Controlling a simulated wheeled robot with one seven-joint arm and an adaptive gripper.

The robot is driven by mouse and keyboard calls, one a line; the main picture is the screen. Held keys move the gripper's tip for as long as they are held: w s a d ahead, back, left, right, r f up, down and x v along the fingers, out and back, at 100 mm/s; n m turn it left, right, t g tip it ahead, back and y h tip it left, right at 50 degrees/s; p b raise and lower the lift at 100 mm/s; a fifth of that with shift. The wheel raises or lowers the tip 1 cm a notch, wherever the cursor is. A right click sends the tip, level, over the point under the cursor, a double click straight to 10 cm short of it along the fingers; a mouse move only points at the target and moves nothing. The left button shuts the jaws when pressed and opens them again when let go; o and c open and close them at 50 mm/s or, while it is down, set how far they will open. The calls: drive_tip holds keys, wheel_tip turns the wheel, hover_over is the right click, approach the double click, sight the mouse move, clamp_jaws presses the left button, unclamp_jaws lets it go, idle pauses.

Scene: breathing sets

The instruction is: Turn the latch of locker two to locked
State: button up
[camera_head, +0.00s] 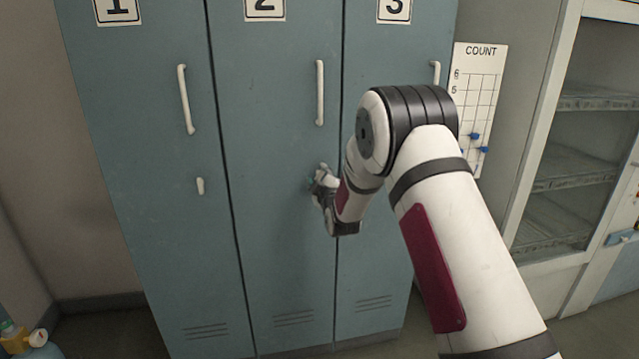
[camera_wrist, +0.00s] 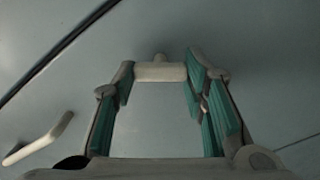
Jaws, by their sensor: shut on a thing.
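Locker two (camera_head: 270,140) is the middle blue-grey door, shut, under the number 2 plate (camera_head: 265,8). Its pale latch (camera_wrist: 160,72) shows in the wrist view as a short bar lying across between my fingertips. My gripper (camera_head: 318,184) is at the right part of the locker two door, below its handle (camera_head: 320,92). In the wrist view my gripper (camera_wrist: 160,78) has its teal-padded fingers on the two ends of the latch, shut on it. In the head view my gripper mostly hides this latch, so its angle on the door is unclear there.
Locker one (camera_head: 145,120) at left has its own handle (camera_head: 186,100) and a small upright latch (camera_head: 200,186). Locker three (camera_head: 385,60) is partly behind my arm. A COUNT board (camera_head: 478,90) and a glass-fronted cabinet (camera_head: 575,130) stand at right. A bottle (camera_head: 35,345) is at lower left.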

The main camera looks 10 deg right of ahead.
drive_tip(key=n+b, duration=0.4)
drive_tip(key=n, duration=0.2)
drive_tip(key=shift+f, duration=0.1)
drive_tip(key=shift+n, duration=0.3)
idle(0.3)
drive_tip(key=o, duration=1.2)
drive_tip(key=shift+c, duration=0.2)
drive_tip(key=shift+s, duration=0.1)
drive_tip(key=s, duration=1.2)
